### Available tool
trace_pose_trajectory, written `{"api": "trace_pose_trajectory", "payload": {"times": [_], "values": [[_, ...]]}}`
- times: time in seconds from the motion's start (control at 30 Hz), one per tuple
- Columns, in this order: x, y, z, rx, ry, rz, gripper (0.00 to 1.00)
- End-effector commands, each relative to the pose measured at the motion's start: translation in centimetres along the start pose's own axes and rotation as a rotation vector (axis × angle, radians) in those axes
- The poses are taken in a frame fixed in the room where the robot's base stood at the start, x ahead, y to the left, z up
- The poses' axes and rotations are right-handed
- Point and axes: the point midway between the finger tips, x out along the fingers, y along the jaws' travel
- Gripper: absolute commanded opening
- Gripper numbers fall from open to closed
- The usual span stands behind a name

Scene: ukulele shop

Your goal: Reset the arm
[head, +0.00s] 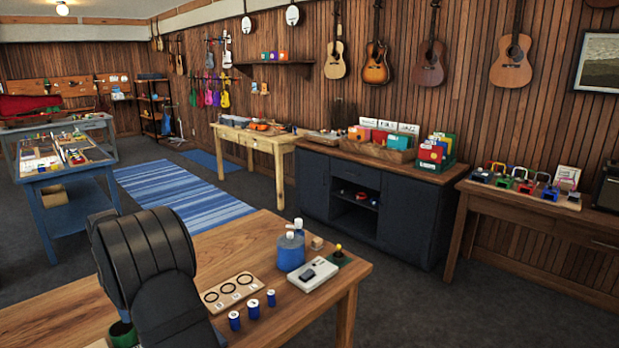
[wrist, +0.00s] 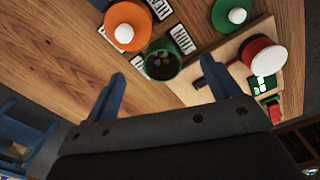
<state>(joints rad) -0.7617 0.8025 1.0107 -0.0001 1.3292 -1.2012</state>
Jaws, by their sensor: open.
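In the wrist view my gripper (wrist: 175,90) is open, its two dark blue fingers apart with nothing between them. It is above a wooden table. Beyond the fingertips stands a green cup (wrist: 163,62) with dark contents. In the head view my dark arm (head: 145,262) rises over the near left part of the wooden table (head: 235,240) and hides much of that part. My gripper is hidden in the head view.
An orange lid with a white knob (wrist: 126,28), a green one (wrist: 232,15) and a red-and-white round item (wrist: 263,55) lie near the gripper. On the table are blue cylinders (head: 253,309), a ringed board (head: 231,292), a blue canister (head: 290,251) and a white device (head: 312,274).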

Motion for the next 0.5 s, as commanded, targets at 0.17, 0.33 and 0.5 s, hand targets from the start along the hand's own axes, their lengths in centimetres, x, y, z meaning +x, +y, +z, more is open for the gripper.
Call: {"api": "trace_pose_trajectory", "payload": {"times": [0.17, 0.33, 0.5], "values": [[1.4, 0.3, -2.4, -0.002, 0.000, 0.001, 0.82], [2.1, 0.5, -3.4, 0.000, 0.000, 0.001, 0.82], [2.2, 0.6, -3.7, 0.000, 0.001, 0.001, 0.82]]}}
